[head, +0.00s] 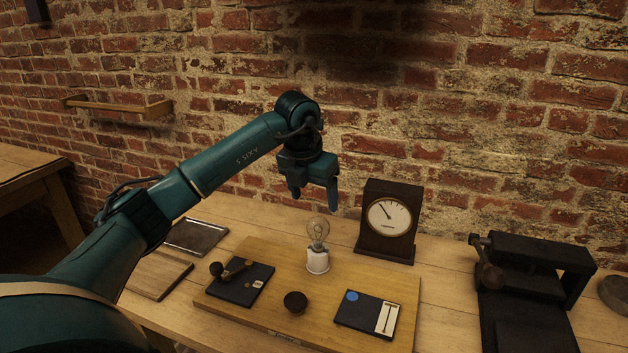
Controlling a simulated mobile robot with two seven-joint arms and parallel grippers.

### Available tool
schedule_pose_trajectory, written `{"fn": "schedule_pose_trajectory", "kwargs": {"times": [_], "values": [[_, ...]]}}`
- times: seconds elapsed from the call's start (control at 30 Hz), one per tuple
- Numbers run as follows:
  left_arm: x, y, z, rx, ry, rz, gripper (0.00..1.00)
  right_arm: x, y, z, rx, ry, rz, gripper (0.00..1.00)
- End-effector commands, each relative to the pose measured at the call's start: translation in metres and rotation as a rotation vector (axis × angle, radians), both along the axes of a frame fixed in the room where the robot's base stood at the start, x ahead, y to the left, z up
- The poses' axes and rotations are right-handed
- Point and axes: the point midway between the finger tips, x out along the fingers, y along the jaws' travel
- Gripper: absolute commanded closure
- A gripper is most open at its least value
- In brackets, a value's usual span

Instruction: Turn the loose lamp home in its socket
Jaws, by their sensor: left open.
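The lamp (318,232) is a clear glass bulb standing about upright in a white socket (318,261) on the wooden board. I cannot tell from here how far it is screwed in. My left gripper (315,196) is open and empty, fingers pointing down, just above and slightly behind or over the bulb; a small gap seems to separate them. My right gripper is not in view.
The wooden board (265,311) also carries a black lever switch (240,283), a dark round knob (295,302) and a dark plate with a blue disc (367,314). A black-cased dial meter (388,222) stands close behind right. A black press-like device (530,285) stands at right.

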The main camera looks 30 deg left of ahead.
Motion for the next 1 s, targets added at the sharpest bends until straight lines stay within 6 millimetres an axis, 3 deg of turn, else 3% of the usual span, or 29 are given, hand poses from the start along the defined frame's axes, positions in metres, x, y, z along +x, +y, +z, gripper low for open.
{"fn": "schedule_pose_trajectory", "kwargs": {"times": [0.2, 0.43, 0.6, 0.9, 1.0], "values": [[0.011, -0.001, -0.043, -0.003, 0.005, -0.002, 0.28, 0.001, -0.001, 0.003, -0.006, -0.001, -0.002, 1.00], [0.021, 0.000, -0.075, -0.002, 0.002, -0.003, 0.28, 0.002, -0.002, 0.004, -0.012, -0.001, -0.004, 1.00], [0.023, 0.000, -0.085, -0.003, 0.000, -0.002, 0.28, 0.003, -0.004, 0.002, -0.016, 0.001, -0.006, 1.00], [0.024, 0.000, -0.087, -0.002, 0.000, -0.003, 0.28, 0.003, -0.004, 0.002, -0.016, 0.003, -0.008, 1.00], [0.024, 0.000, -0.087, -0.002, 0.000, -0.003, 0.36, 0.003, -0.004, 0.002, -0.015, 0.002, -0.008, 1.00]]}}
